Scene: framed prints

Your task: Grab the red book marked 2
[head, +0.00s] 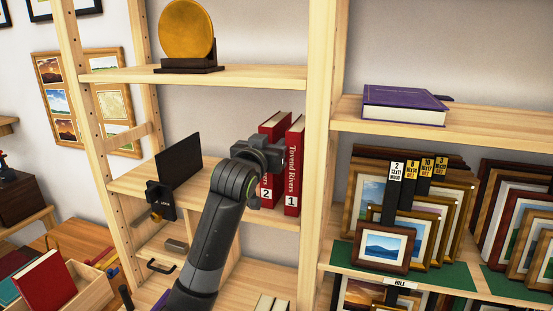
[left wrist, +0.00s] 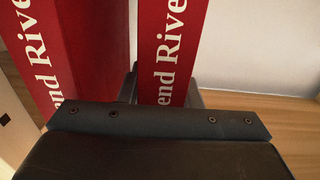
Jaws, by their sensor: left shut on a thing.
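The red book marked 2 (head: 265,194) stands upright on the middle shelf, partly hidden by my left gripper. The red book marked 1 (head: 293,165) stands just to its right, against the shelf's upright. My left gripper (head: 268,153) is shut on the book marked 2, around its spine. In the left wrist view the held book (left wrist: 165,45) sits between the fingers, and the other red book (left wrist: 50,60) is to its left. The number labels are not visible there. My right gripper is not in view.
A gold disc (head: 187,30) is above. A purple book (head: 403,104) and framed prints (head: 384,246) fill the right bay.

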